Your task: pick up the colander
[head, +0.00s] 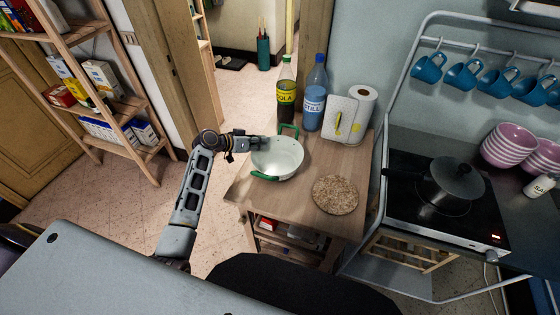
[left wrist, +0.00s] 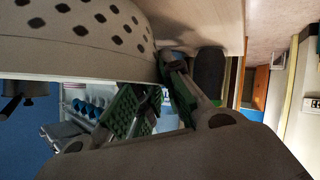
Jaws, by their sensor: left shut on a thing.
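The colander (head: 278,158) is a white bowl with green handles, near the left side of the wooden table (head: 265,200). It looks upright; I cannot tell whether its base touches the tabletop. My left gripper (head: 252,143) reaches in from the left and is shut on the colander's left rim, between the two handles. In the left wrist view the colander's white perforated wall (left wrist: 75,28) fills the upper left, close to my left gripper's fingers (left wrist: 152,98) with dark green pads. The exact grip point is partly hidden there. My right gripper is not in view.
Behind the colander stand a cola bottle (head: 286,92), a blue water bottle (head: 315,98) and a paper towel roll (head: 362,104). A round cork mat (head: 335,195) lies to the right. A pot (head: 450,182) sits on the stove further right.

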